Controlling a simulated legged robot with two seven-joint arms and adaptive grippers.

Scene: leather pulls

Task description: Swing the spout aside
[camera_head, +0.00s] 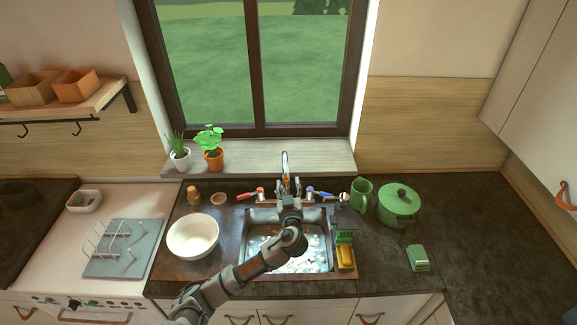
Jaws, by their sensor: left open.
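The spout (285,163) is a slim silver tube that rises behind the sink, near the middle of the counter's back edge. Its lower part is hidden behind my left gripper. A red-handled tap (250,194) is to its left and a blue-handled tap (320,194) to its right. My left gripper (288,186) is open, at the back of the sink in front of the spout. I cannot tell whether it touches the spout. My left arm reaches in from the lower left over the sink (246,243). My right gripper is not in view.
A white bowl (193,236) stands left of the sink. A sponge holder with a yellow sponge (346,257) is at the sink's right edge. A green jug (361,194) and green pot (398,205) stand to the right. The right counter (495,260) is mostly clear.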

